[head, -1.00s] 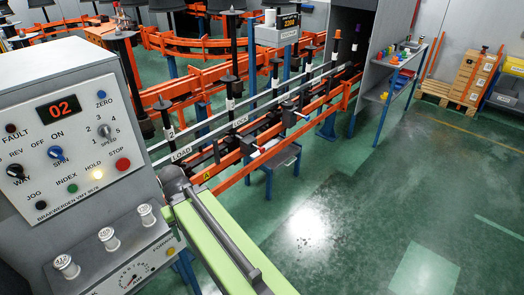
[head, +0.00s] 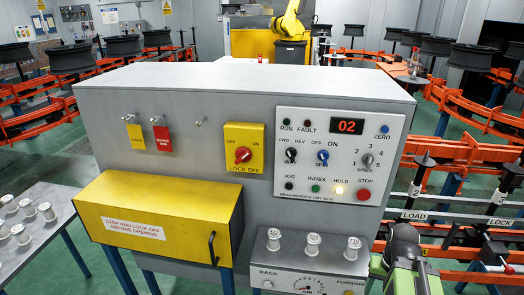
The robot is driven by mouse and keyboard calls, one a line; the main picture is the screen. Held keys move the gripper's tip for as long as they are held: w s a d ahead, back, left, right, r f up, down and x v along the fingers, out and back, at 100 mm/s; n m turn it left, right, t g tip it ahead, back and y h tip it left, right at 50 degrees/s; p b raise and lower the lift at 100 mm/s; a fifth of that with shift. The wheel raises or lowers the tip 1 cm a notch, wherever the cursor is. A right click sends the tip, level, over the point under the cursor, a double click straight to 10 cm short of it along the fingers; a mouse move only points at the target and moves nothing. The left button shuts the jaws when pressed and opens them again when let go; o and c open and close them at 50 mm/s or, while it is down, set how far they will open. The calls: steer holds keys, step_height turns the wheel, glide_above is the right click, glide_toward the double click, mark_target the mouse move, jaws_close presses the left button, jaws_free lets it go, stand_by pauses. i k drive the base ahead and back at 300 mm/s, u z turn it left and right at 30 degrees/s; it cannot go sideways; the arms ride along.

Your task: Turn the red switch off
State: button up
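The red switch (head: 243,155) is a round red knob on a yellow plate (head: 232,188), on the front of the grey machine cabinet. The plate reads OFF at upper left, ON at upper right and LOCK OFF below. The knob's handle is too small for me to tell surely which label it points to. Nothing covers the switch.
Right of the switch is a control panel (head: 296,180) with several knobs and buttons. A yellow box cover (head: 150,243) juts out at lower left. Tags (head: 161,140) hang left.

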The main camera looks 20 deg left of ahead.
mark_target(242, 154)
steer(key=u, duration=1)
steer(key=k, duration=0.15)
steer(key=u, duration=3.3)
steer(key=k, duration=1.25)
steer(key=z, duration=0.3)
steer(key=i, duration=0.75)
steer(key=z, duration=0.15)
